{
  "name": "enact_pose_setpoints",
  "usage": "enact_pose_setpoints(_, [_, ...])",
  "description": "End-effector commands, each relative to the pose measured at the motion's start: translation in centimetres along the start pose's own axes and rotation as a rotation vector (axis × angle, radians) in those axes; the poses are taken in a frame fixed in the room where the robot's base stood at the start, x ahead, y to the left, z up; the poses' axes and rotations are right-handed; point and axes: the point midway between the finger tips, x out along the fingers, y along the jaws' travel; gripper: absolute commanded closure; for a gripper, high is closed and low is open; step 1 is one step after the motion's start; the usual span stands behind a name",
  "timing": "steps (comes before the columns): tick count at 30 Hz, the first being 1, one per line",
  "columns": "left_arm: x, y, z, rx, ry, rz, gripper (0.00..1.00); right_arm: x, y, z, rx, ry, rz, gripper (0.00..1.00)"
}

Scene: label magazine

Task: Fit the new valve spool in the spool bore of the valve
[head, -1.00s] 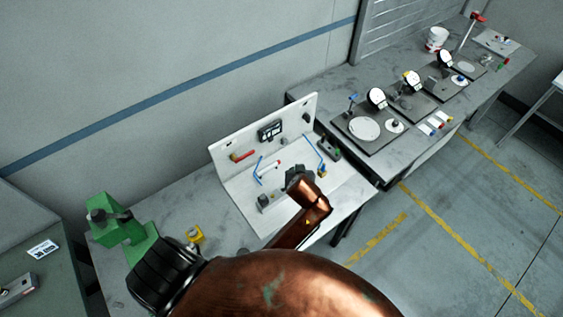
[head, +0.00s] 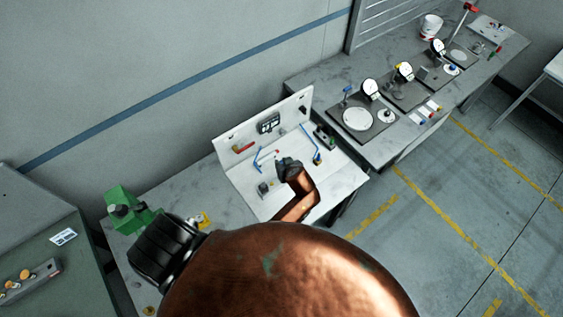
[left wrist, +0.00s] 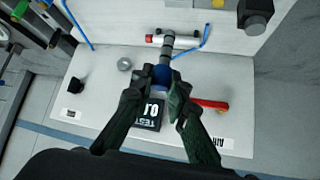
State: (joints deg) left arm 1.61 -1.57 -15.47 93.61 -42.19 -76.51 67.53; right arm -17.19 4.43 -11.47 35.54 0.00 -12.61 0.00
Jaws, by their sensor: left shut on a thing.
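My left gripper (left wrist: 155,90) is shut on a spool (left wrist: 168,53) by its blue end (left wrist: 160,75). The spool's grey stepped stem points away from the fingers, above the white board. In the head view my left gripper (head: 288,168) is over the middle of the white test station and hides most of the spool. A white tube with a red end (left wrist: 180,40) is beyond the stem; I cannot tell whether they touch. A grey block with a dark part (left wrist: 256,14), perhaps the valve, also shows in the head view (head: 263,188). Its bore is not visible. My right gripper is not in view.
Blue hoses (left wrist: 187,46) rise near the gripper. A green device (head: 128,208) stands left. Dial gauges on plates (head: 358,118) stand on the bench to the right.

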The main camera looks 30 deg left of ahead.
Motion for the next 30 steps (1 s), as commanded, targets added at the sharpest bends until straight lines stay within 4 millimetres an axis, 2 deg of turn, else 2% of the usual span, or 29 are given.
enact_pose_setpoints(8, [0.6,0.0,0.8,0.001,0.003,0.003,1.00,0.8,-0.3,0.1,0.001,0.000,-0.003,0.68])
enact_pose_setpoints(22, [3.6,0.0,3.7,0.001,0.003,0.004,1.00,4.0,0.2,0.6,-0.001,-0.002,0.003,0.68])
enact_pose_setpoints(30, [4.0,0.0,4.1,0.001,0.004,0.004,1.00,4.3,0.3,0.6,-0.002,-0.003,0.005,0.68])
